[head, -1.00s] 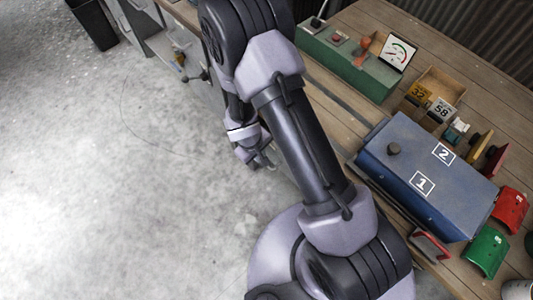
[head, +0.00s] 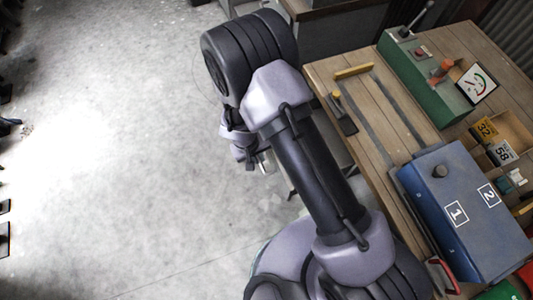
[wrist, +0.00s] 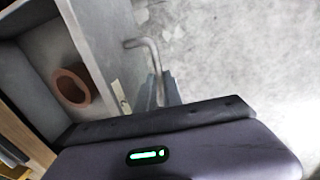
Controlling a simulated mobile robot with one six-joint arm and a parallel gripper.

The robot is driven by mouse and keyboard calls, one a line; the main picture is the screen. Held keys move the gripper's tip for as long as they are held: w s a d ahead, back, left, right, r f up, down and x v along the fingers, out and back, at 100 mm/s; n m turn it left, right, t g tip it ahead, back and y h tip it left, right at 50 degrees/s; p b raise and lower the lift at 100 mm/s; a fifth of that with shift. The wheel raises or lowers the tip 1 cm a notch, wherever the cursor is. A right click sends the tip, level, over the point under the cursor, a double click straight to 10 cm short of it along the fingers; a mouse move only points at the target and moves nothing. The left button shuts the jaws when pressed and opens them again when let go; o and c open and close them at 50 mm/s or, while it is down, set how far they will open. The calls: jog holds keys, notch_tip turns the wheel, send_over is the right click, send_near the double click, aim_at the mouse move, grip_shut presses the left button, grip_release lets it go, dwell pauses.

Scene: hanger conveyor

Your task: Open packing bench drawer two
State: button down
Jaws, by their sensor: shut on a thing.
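A grey drawer (wrist: 92,45) stands open in the wrist view, with a brown ring-shaped thing (wrist: 72,88) lying inside. A bent metal bar handle (wrist: 152,58) sticks out from its front, beside a small pale label (wrist: 121,97) that I cannot read. My gripper (wrist: 163,92) is shut on the handle's near end. In the head view my gripper (head: 263,163) is low beside the bench, partly hidden by my arm. The packing bench (head: 372,110) has a wooden top. The drawer's number cannot be made out.
A blue box marked 1 and 2 (head: 465,240), a green control box (head: 422,78) and a wooden tray with number tags (head: 515,133) stand on the bench top. The concrete floor (head: 130,150) to the left is clear.

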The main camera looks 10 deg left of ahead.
jog(key=shift+s+a, duration=0.15)
jog(key=c, duration=1.5)
grip_release()
jog(key=p+v, duration=0.6)
jog(key=v, duration=1.1)
jog(key=shift+r+p, duration=0.25)
jog(key=shift+p, duration=0.15)
